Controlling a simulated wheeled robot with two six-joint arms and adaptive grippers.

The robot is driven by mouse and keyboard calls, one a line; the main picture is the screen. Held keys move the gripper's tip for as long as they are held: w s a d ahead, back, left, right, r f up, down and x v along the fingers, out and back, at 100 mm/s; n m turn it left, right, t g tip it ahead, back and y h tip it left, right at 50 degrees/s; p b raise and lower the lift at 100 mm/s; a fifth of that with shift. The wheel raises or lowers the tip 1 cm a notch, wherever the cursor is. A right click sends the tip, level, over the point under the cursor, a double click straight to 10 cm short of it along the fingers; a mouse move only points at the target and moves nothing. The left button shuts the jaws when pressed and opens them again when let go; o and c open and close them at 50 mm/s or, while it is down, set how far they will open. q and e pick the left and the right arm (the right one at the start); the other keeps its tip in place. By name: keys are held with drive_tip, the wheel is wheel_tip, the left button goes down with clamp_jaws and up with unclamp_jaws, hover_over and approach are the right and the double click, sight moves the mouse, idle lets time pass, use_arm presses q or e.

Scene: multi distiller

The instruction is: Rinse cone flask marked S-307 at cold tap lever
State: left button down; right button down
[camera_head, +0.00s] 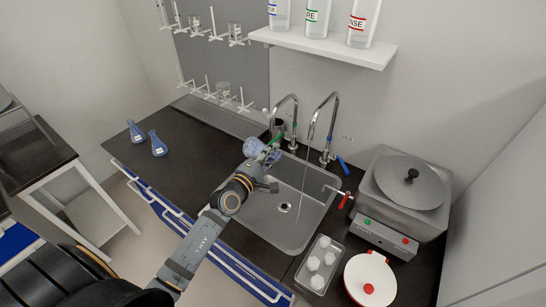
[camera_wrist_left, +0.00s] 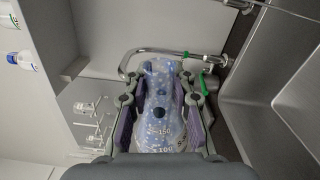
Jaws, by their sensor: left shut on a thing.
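My left gripper (camera_head: 263,156) is shut on a bluish cone flask (camera_head: 252,146), held at the sink's upper left edge near the left tap. In the left wrist view the flask (camera_wrist_left: 162,105) lies between my two purple-padded fingers (camera_wrist_left: 160,118), with printed 150 and 100 graduations; no S-307 mark is readable. The right tap (camera_head: 336,98) has a blue lever (camera_head: 343,165); a thin pale line, seemingly water, drops from its spout into the sink (camera_head: 318,215). The left tap (camera_head: 295,103) has a green lever (camera_head: 277,139). My right gripper is out of view.
Two blue cone flasks (camera_head: 135,131) (camera_head: 158,146) stand on the dark counter to the left. A red lever (camera_head: 345,200) is at the sink's right, beside a lidded metal bath (camera_head: 405,190). A tray of white pieces (camera_head: 319,264) and a white round lidded vessel (camera_head: 370,280) sit in front.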

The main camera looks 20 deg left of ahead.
use_arm(q)
drive_tip(key=m+b, duration=0.2)
drive_tip(key=m, duration=0.4)
drive_tip(key=shift+f, duration=0.1)
drive_tip(key=m+b, duration=0.2)
drive_tip(key=m, duration=0.2)
drive_tip(key=shift+b, duration=0.4)
idle(0.8)
